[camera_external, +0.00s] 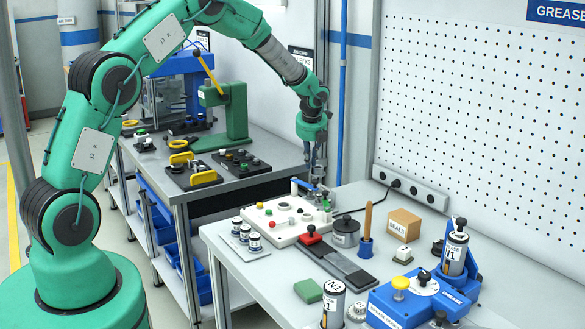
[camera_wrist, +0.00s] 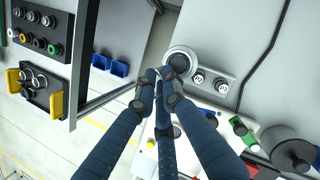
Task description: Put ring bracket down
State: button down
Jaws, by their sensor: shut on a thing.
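My gripper (camera_wrist: 160,78) has its blue fingers drawn together at the tips, in the wrist view. A grey ring bracket (camera_wrist: 208,82), a rounded plate with a large ring at one end and two small round fittings, shows right at the fingertips. The fingers cover part of its ring, so the exact grip is hidden. In the external view my gripper (camera_external: 314,172) points down over the far end of the near table, close above the white control panel (camera_external: 283,222).
The white panel carries buttons. Around it are small jars (camera_external: 245,234), a grey cylinder (camera_external: 346,232), a wooden-handled tool (camera_external: 367,225) and a seals box (camera_external: 404,223). A black cable (camera_wrist: 265,55) runs over the table. The far bench (camera_external: 258,182) holds black trays and a green press.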

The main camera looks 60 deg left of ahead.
jog(key=w+d+m, duration=0.1)
jog(key=d, duration=0.8)
jog(key=w+d+m, duration=0.1)
jog(key=w+d, duration=0.1)
jog(key=d, duration=0.8)
jog(key=shift+w+r+m+t+h, duration=0.25)
jog(key=shift+w+m+t+h, duration=0.05)
jog(key=shift+t+h, duration=0.1)
jog(key=shift+f, duration=0.1)
jog(key=shift+f+b, duration=0.35)
jog(key=shift+f, duration=2)
jog(key=shift+f, duration=0.1)
jog(key=shift+f+b, duration=0.45)
jog(key=shift+f, duration=1.95)
jog(key=shift+f, duration=0.1)
jog(key=c, duration=1.9)
grip_release()
jog(key=shift+f, duration=0.1)
jog(key=shift+o, duration=0.2)
